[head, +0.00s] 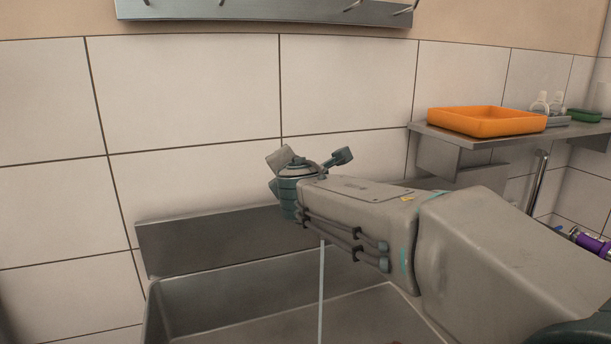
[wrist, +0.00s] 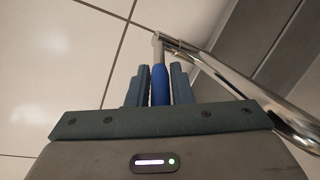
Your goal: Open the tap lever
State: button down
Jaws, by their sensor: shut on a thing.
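The tap lever (wrist: 160,84) shows in the wrist view as a blue grip on a metal stem. My gripper (wrist: 161,77) has its two dark fingers on either side of the blue grip and is shut on it. The chrome tap pipe (wrist: 238,77) runs diagonally past the fingers on the right. In the head view my arm reaches over the sink and hides the tap, the lever and my fingertips. A thin pale stream of water (head: 321,285) falls straight down below my arm into the sink.
The metal sink (head: 215,294) stands against the tiled wall. A shelf (head: 463,139) at the right carries an orange tray (head: 485,121), clear bottles and a green dish (head: 584,115). A metal rail with hooks (head: 265,10) is on the wall above.

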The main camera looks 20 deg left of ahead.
jog(key=shift+r, duration=0.1)
jog(key=c, duration=1.3)
grip_release()
jog(key=shift+d, duration=0.1)
jog(key=v, duration=1.4)
jog(key=shift+p, duration=0.35)
jog(key=shift+w, duration=0.1)
